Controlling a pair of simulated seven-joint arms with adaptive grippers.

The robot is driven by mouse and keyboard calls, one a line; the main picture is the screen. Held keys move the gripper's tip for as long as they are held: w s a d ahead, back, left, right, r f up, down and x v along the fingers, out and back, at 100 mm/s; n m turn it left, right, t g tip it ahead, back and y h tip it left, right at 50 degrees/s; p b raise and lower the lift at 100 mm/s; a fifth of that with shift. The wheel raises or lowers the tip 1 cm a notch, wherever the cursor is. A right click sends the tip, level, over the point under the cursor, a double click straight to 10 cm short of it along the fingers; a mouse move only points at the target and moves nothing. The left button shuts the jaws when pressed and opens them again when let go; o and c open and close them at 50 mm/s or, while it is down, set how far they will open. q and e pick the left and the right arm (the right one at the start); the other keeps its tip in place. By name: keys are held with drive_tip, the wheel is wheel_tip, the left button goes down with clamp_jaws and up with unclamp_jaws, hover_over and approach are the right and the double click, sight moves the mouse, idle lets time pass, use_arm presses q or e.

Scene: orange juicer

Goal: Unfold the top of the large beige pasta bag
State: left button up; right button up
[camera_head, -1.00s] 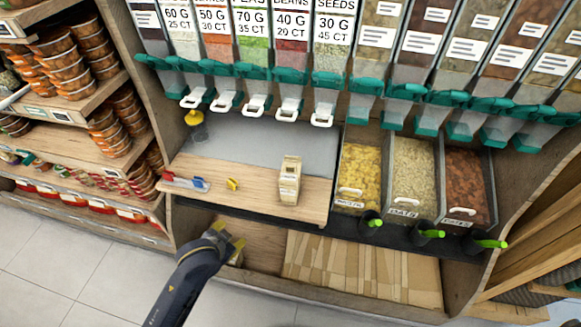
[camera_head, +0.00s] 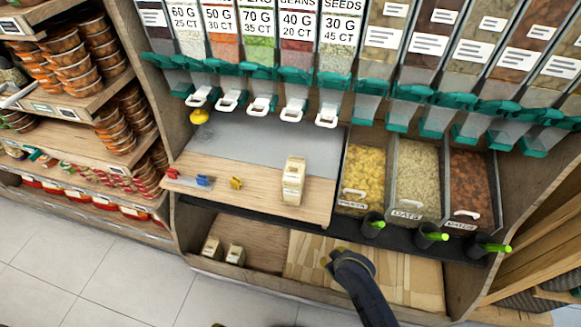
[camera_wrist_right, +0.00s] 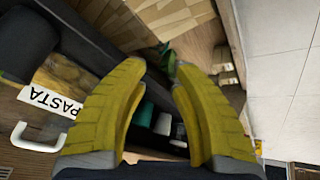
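A beige paper bag (camera_head: 293,180) stands upright on the light wooden counter, its top looking narrow and closed. I cannot tell how its top is folded. Two smaller beige bags, one on the left (camera_head: 212,247) and one on the right (camera_head: 235,255), stand on the lower shelf. My right gripper (camera_head: 330,261) is in front of the lower shelf, below and right of the counter bag, apart from it. In the right wrist view its yellow fingers (camera_wrist_right: 158,78) are spread with nothing between them. A dark sliver at the bottom edge may be my left gripper (camera_head: 217,325).
Bins of pasta (camera_head: 364,175), oats (camera_head: 413,175) and a brown food (camera_head: 471,185) stand right of the counter. Dark holders with green handles (camera_head: 432,236) line the front edge. A yellow clip (camera_head: 236,183) lies on the counter. Flat paper bags (camera_head: 410,280) fill the lower shelf's right.

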drive_tip(key=w+a+r+n+t+y, duration=0.1)
drive_tip(key=w+a+r, duration=0.15)
drive_tip(key=r, duration=0.45)
drive_tip(key=w+a+r+n+y, duration=0.1)
drive_tip(key=w+a+r, duration=0.15)
drive_tip(key=r, duration=0.45)
drive_tip(key=w+a+r+n+g+y, duration=0.1)
drive_tip(key=w+a+r+n+g, duration=0.15)
drive_tip(key=a+r, duration=0.5)
drive_tip(key=w+a+r+n+g+y, duration=0.25)
drive_tip(key=w+a+r, duration=0.2)
drive_tip(key=a, duration=0.55)
wheel_tip(320, 180, up, 17)
drive_tip(key=n+g+h, duration=0.1)
drive_tip(key=g+h, duration=0.1)
drive_tip(key=h, duration=0.5)
hover_over(294, 167)
use_arm(q)
drive_tip(key=s+f, duration=0.3)
drive_tip(key=s, duration=0.5)
drive_tip(key=s+f+g, duration=0.1)
drive_tip(key=s+f, duration=0.2)
drive_tip(key=s, duration=0.5)
drive_tip(key=shift+a+n+g, duration=0.15)
drive_tip(key=shift+n+g, duration=0.15)
drive_tip(key=shift+n, duration=0.1)
use_arm(e)
wheel_tip(294, 167, down, 17)
drive_tip(key=shift+r, duration=0.1)
